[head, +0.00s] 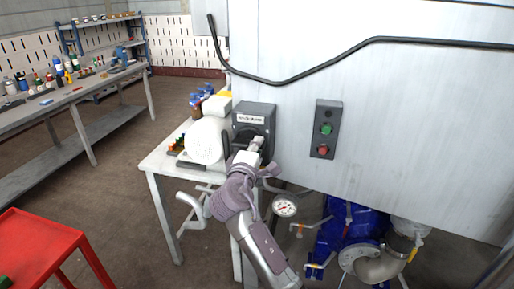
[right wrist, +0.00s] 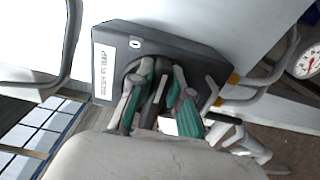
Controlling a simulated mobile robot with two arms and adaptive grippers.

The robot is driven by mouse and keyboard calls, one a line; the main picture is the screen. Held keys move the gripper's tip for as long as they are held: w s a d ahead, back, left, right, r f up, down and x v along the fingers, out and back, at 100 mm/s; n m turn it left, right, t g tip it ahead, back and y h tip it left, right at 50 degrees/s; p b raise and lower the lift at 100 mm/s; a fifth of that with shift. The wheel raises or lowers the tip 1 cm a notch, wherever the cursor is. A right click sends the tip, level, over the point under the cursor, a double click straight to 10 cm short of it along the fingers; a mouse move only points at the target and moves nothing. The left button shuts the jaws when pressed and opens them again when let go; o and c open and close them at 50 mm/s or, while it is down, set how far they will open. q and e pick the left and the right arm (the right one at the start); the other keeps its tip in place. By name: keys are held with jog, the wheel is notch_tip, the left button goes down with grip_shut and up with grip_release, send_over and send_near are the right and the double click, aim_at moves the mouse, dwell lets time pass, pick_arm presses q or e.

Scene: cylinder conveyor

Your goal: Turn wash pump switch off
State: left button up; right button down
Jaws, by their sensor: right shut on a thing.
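The wash pump switch (head: 253,118) is a dark grey box with a white label, on the left side of the large grey metal panel. My right gripper (head: 255,147) is at the front of this box and covers much of its lower part. In the right wrist view the switch box (right wrist: 188,44) is tilted, with its label at the left end. There my right gripper (right wrist: 160,90), with green-padded fingers, is shut on the dark switch knob (right wrist: 157,97). The fingers hide most of the knob, so its exact angle is hard to tell. My left gripper is not in view.
A button box (head: 325,129) with green and red buttons is right of the switch. A pressure gauge (head: 285,205) and blue pump (head: 345,232) sit below the panel. A white table (head: 166,160) stands left, a red table (head: 40,245) at lower left.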

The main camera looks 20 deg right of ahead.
jog(key=c, duration=1.1)
grip_release()
jog(key=shift+f, duration=0.1)
jog(key=v, duration=0.7)
jog(key=shift+s+a, duration=0.15)
jog(key=shift+s, duration=0.1)
